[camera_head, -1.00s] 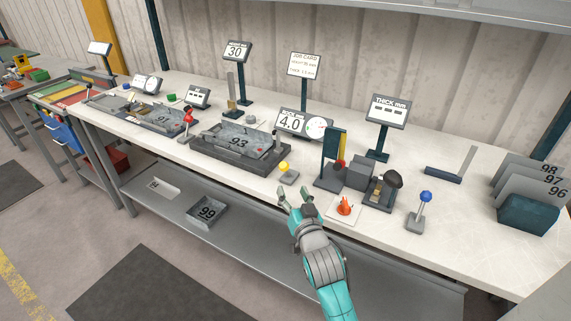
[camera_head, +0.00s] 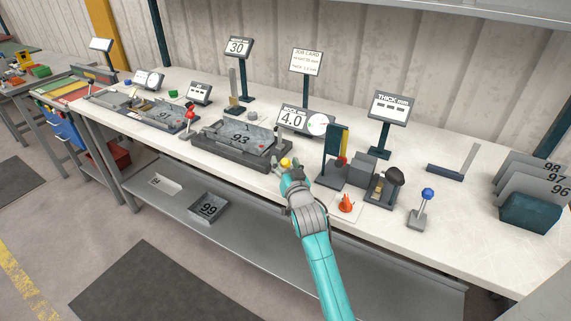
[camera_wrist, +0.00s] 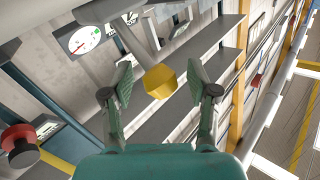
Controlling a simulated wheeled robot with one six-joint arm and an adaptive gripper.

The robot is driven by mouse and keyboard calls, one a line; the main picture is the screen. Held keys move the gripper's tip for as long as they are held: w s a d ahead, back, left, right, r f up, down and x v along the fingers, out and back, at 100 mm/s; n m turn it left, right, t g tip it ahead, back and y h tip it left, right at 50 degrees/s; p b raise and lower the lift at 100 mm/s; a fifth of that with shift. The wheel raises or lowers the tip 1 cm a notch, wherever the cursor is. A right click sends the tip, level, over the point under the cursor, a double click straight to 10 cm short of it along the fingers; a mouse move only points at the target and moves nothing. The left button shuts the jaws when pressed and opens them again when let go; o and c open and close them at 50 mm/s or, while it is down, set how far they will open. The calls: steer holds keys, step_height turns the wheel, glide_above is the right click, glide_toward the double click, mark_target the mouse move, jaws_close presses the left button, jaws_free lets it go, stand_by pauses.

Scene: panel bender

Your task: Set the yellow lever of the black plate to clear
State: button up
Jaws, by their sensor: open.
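The yellow lever's knob (camera_head: 285,162) is at the front edge of the bench, just right of the black plate (camera_head: 228,152) that bears a grey part marked 93. My gripper (camera_head: 293,176) is at the knob and hides the lever's base and most of its stem. In the wrist view the yellow knob (camera_wrist: 160,79) is between my two open fingers (camera_wrist: 160,92), with a gap on both sides. The fingers do not touch it there. Which setting the lever stands at cannot be read.
A 4.0 display with a dial (camera_head: 293,119) stands behind. A blue-knobbed lever (camera_head: 426,195) is farther right; a red-knobbed lever (camera_head: 190,116) is at left.

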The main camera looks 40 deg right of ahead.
steer(key=shift+w, duration=0.1)
jaws_close()
steer(key=shift+d+r, duration=0.1)
steer(key=shift+w+d+r+m+g+y, duration=0.15)
steer(key=shift+d+r+m+g+y, duration=0.1)
steer(key=shift+d+m+g, duration=0.2)
steer(key=shift+w+d+r+m+g+y, duration=0.15)
steer(key=shift+d+m+g+y, duration=0.1)
steer(key=shift+d+m+g, duration=0.15)
steer(key=shift+w+d+m+g+y, duration=0.3)
steer(key=shift+d+m+g+y, duration=0.5)
steer(key=shift+d+m+g, duration=0.05)
